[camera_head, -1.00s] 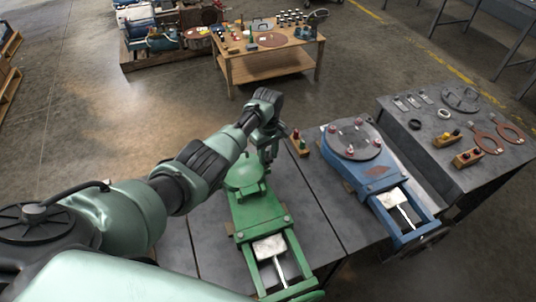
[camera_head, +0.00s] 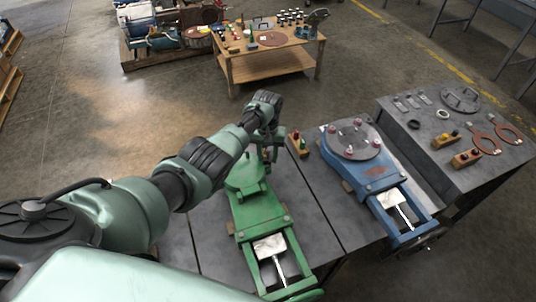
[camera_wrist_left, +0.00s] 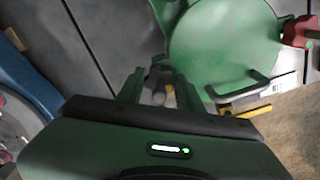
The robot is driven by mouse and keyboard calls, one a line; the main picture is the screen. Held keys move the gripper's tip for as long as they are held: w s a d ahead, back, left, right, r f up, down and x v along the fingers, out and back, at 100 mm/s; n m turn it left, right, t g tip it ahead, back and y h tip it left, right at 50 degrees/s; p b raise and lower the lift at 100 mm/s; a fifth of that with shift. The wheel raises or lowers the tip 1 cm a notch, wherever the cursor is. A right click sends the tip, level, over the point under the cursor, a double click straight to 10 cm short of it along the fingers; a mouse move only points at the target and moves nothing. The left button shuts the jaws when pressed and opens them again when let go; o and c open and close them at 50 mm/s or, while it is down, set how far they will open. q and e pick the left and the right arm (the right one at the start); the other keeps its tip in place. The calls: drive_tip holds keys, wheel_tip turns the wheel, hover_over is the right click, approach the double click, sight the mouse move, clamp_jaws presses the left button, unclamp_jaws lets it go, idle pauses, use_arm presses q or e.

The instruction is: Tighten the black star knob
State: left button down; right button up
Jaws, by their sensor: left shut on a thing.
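My left gripper (camera_head: 269,152) is over the far end of the green valve-like unit (camera_head: 260,211) on the dark bench. In the left wrist view the fingers of the gripper (camera_wrist_left: 158,92) are closed around a small greyish piece (camera_wrist_left: 158,88) with a tan spot. I cannot tell its full shape, or whether it is the star knob, because the fingers and wrist hide much of it. The round green cover (camera_wrist_left: 225,42) lies just beyond the fingers, with a dark curved handle (camera_wrist_left: 244,88) beside it. No black star knob shows clearly in either view. My right gripper is not in view.
A blue valve-like unit (camera_head: 377,172) with a round plate stands to the right. A small wooden block with coloured pieces (camera_head: 298,145) sits between the units. A side table (camera_head: 405,112) holds rings and blocks. A wooden table (camera_head: 267,69) stands behind.

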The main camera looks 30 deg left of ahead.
use_arm(q)
drive_tip(key=m, duration=0.3)
drive_tip(key=shift+m, duration=0.3)
drive_tip(key=shift+a+m, duration=0.1)
drive_tip(key=shift+m, duration=1.6)
drive_tip(key=c, duration=0.9)
unclamp_jaws()
wheel_tip(320, 180, up, 8)
drive_tip(key=shift+f+p, duration=0.1)
drive_tip(key=shift+p, duration=0.65)
